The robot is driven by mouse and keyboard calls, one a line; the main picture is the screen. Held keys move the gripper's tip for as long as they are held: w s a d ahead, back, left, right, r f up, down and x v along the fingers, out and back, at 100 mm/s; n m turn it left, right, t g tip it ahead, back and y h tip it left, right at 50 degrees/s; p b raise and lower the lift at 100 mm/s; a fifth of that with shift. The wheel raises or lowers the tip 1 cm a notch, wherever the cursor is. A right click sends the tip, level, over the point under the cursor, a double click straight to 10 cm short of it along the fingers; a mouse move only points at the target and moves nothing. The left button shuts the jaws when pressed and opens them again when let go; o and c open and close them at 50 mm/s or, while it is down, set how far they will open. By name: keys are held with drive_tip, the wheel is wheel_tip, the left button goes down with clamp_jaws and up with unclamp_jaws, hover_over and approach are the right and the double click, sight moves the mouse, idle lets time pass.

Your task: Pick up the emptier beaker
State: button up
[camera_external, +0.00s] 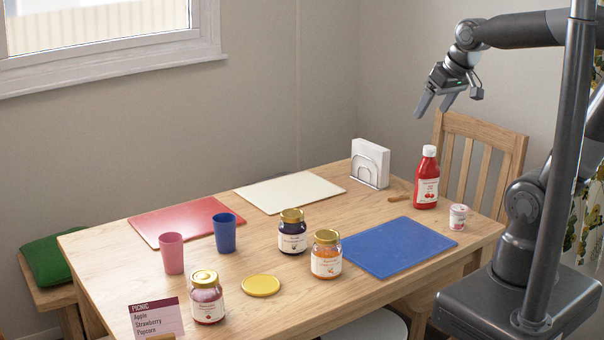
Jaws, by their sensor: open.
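A pink beaker (172,254) stands upright on the left part of the wooden table, just in front of a red mat. A blue beaker (224,233) stands upright close to its right, near the mat's right corner. The two beakers are apart. The inside of each is too small and shaded to tell how full it is. My gripper (433,112) is open and empty, high above the back right of the table, with its fingers pointing down. It is far to the right of both beakers and touches nothing.
Jars with dark (292,238), orange (326,262) and red (207,304) contents stand right and front of the beakers. A yellow lid (260,286) lies among them. A ketchup bottle (426,187) and napkin holder (370,170) stand at right. Blue (392,247) and cream (288,193) mats lie flat.

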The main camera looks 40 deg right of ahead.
drive_tip(key=w+a+n+y, duration=0.1)
drive_tip(key=w+a+n, duration=0.1)
drive_tip(key=w+a, duration=1)
drive_tip(key=n+y, duration=0.2)
drive_tip(key=n, duration=0.2)
hover_over(181, 242)
drive_tip(key=s+d, duration=0.2)
drive_tip(key=s, duration=0.1)
wheel_tip(181, 242, down, 26)
drive_tip(key=x, duration=0.5)
drive_tip(key=shift+a, duration=0.1)
drive_tip(key=shift+w+x, duration=0.2)
drive_tip(key=shift+x, duration=1.2)
drive_tip(key=shift+w+x, duration=0.2)
drive_tip(key=shift+x, duration=1.2)
drive_tip(key=shift+r, duration=0.25)
drive_tip(key=shift+c, duration=0.5)
drive_tip(key=c, duration=1)
drive_tip(key=shift+r, duration=0.1)
